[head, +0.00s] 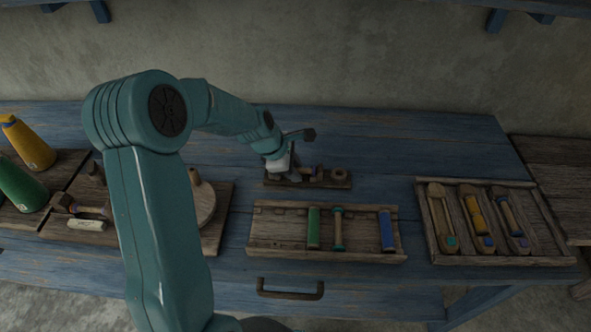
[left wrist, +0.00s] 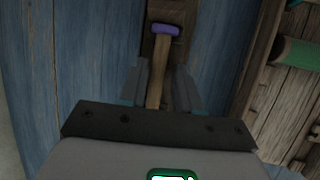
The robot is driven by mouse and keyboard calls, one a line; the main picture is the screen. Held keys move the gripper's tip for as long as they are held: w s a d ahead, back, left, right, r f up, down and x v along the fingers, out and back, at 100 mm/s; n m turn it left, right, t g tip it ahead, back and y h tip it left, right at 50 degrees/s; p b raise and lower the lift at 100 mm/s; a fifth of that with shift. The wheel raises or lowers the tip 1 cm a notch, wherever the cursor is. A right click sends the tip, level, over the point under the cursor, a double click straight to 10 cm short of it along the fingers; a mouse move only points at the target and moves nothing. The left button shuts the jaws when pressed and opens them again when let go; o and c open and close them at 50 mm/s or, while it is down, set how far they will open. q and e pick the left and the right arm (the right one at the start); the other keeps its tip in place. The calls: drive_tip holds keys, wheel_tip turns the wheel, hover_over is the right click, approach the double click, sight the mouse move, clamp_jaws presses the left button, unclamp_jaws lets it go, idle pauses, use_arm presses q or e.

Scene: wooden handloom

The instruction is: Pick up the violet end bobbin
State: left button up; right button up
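The violet end bobbin shows in the left wrist view as a pale wooden shaft with a violet end (left wrist: 166,30), lying over a dark wooden piece. My left gripper (left wrist: 160,80) has one finger on each side of the shaft. A narrow gap seems to show beside the shaft, so the fingers look open around it. In the head view my left gripper (head: 288,167) is low over a small wooden rack (head: 325,184) at the back of the blue table. My arm and gripper partly hide the rack's contents there. My right gripper is not in view.
A wooden tray (head: 277,250) with green, teal-ended and blue bobbins lies in front of the rack. A divided tray (head: 505,260) with several tools is at the right. The blue table (head: 420,140) is clear behind.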

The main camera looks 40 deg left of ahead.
use_arm(q)
clamp_jaws()
